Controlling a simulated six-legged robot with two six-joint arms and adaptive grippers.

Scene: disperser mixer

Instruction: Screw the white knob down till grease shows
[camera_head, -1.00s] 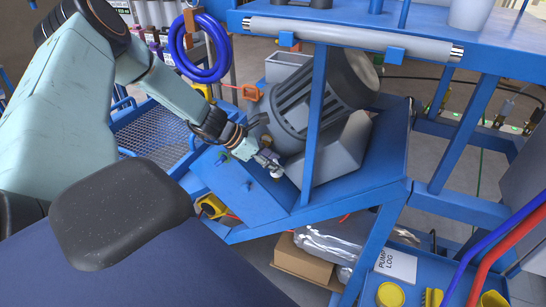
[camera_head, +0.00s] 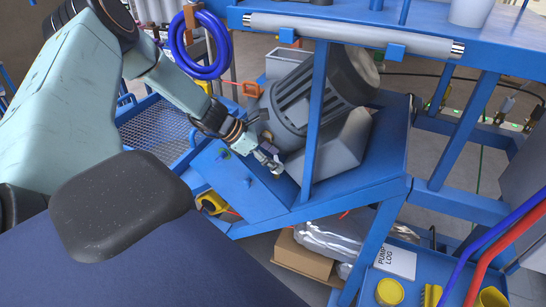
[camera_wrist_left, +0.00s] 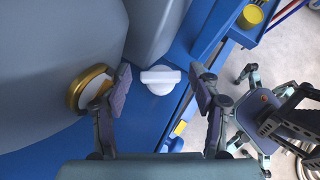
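The white knob (camera_wrist_left: 160,80), with a wide bar-shaped grip, stands on the blue frame beside the grey motor housing in the left wrist view. My left gripper (camera_wrist_left: 162,88) is open, with one dark-padded finger on each side of the knob. Gaps show between the knob and both pads. In the head view my left gripper (camera_head: 269,158) is at the foot of the grey motor (camera_head: 318,97), and the knob (camera_head: 277,170) is small and partly covered by the fingers. No grease can be made out. My right gripper is not in view.
A round brass-rimmed fitting (camera_wrist_left: 90,89) sits just left of the left finger. A blue upright (camera_head: 315,115) stands close right of the gripper in the head view. A blue hose coil (camera_head: 201,45) hangs behind my arm.

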